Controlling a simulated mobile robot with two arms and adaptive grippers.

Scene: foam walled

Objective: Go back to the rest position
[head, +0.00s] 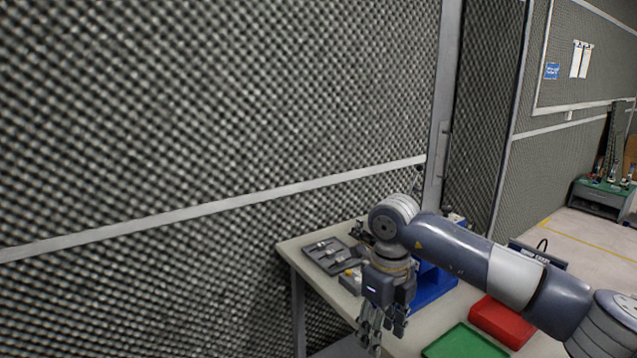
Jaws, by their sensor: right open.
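My right gripper (383,330) hangs at the end of my right arm, which reaches in from the lower right. Its fingers point down and are apart, with nothing visible between them. It is at the front left edge of a light table (299,247), and I cannot tell its height above the top. My left gripper is not in view.
On the table are a grey tray with metal parts (335,259), a blue fixture (432,284) partly behind the gripper, a red bin (502,320) and a green bin (463,343). A foam-textured wall (200,120) stands close behind. Open floor (590,245) lies at right, near a distant workbench (601,197).

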